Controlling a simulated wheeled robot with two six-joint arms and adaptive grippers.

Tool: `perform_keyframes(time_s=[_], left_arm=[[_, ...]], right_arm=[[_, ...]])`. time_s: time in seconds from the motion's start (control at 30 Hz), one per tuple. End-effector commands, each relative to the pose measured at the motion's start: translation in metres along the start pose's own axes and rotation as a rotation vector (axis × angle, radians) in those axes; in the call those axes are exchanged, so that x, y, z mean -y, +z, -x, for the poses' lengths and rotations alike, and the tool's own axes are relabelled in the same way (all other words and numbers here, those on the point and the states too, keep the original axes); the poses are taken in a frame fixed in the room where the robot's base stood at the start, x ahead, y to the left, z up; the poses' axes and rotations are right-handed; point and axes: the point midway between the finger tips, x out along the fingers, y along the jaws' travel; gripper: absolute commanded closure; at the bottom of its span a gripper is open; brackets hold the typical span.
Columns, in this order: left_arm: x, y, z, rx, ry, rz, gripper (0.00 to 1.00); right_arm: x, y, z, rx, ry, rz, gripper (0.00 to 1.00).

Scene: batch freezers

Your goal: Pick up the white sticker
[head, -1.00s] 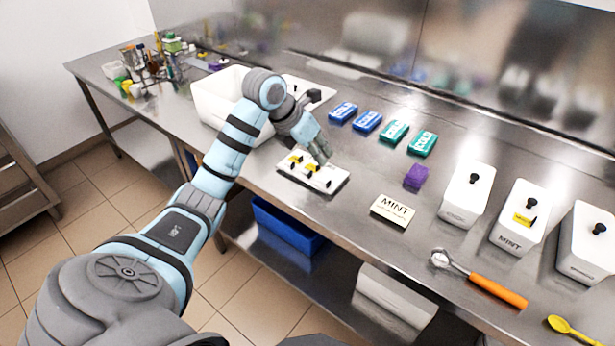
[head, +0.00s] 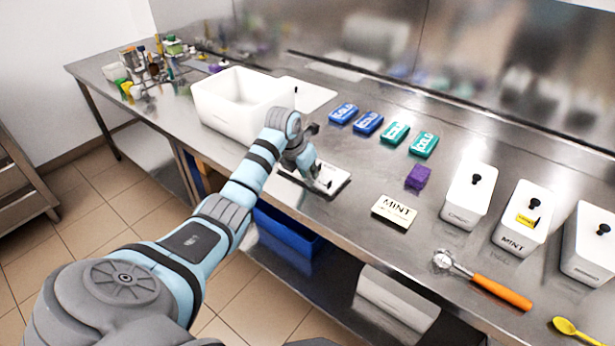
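A small white board (head: 342,186) with a dark edge lies flat on the steel bench near its front edge. Small dark marks show on it beside my fingers, but I cannot make out a separate white sticker there. My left gripper (head: 321,181) points down at the board, its fingertips at or just above the surface. The wrist hides the board's left part and what lies there. I cannot tell how far apart the fingers are or whether they hold anything. My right gripper is out of view.
A white tub (head: 225,105) stands behind my arm.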

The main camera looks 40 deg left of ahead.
Motion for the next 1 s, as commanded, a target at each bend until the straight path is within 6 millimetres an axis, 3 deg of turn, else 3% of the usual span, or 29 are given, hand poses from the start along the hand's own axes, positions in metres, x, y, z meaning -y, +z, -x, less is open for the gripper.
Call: perform_keyframes(time_s=[0.07, 0.17, 0.67, 0.87, 1.0], left_arm=[[0.0, 0.0, 0.0, 0.0, 0.0, 0.0, 0.88], [0.0, 0.0, 0.001, 0.0, 0.0, 0.0, 1.0], [0.0, 0.003, 0.008, 0.0, 0.0, 0.001, 1.0], [-0.001, 0.019, 0.045, 0.004, 0.001, 0.001, 1.0], [-0.001, 0.041, 0.096, 0.007, 0.0, 0.001, 1.0]], right_arm=[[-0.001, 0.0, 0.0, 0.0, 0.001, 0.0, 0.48], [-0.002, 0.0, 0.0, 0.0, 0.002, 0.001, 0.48], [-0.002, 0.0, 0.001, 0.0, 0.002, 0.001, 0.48], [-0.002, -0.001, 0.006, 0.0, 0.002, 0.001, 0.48], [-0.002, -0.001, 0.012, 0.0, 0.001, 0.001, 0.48]])
